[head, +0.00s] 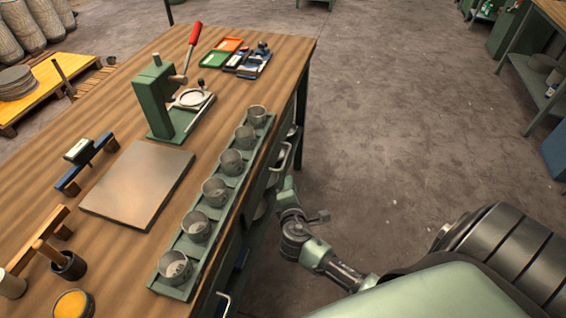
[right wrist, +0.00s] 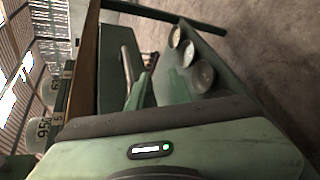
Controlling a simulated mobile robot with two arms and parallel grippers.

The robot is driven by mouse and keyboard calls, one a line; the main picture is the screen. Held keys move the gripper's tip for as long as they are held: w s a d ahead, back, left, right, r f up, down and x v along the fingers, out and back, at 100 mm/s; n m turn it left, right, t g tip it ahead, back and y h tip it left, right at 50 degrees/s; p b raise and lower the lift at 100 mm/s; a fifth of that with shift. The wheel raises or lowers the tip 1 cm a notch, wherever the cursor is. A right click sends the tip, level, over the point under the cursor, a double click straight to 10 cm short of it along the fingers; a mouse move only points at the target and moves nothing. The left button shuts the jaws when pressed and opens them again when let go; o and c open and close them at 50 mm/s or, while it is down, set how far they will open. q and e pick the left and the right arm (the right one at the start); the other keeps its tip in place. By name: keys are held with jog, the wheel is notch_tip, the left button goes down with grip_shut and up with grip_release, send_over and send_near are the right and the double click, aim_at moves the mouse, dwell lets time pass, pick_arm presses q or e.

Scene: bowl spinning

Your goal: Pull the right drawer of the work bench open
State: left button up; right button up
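The work bench (head: 300,70) has a wooden top and a green frame. The right drawer's pale bar handle (head: 281,157) is on the bench's front side, below the row of cups. The handle also shows upright in the right wrist view (right wrist: 128,64), against the green drawer front (right wrist: 111,75). My right gripper (head: 287,186) is low beside the bench front, just below and near the handle. In the right wrist view its green fingers (right wrist: 140,88) point toward the handle; contact and the gap between them are unclear. My left gripper is out of view.
A second handle (head: 223,303) is nearer on the bench front. A green tray (head: 185,275) of metal cups lines the top's edge. A lower shelf (right wrist: 172,80) with round metal items is below the drawer. The floor (head: 400,120) right of the bench is clear.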

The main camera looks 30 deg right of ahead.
aim_at(285, 157)
jog(key=w+d, duration=0.1)
jog(key=w, duration=0.2)
jog(key=w+d+r+n+t, duration=0.1)
jog(key=w, duration=0.2)
jog(key=w+d+r+n, duration=0.1)
jog(key=w+d, duration=0.1)
jog(key=w, duration=0.1)
jog(key=shift+t, duration=0.3)
jog(key=shift+s, duration=0.1)
grip_shut()
dwell(1.0)
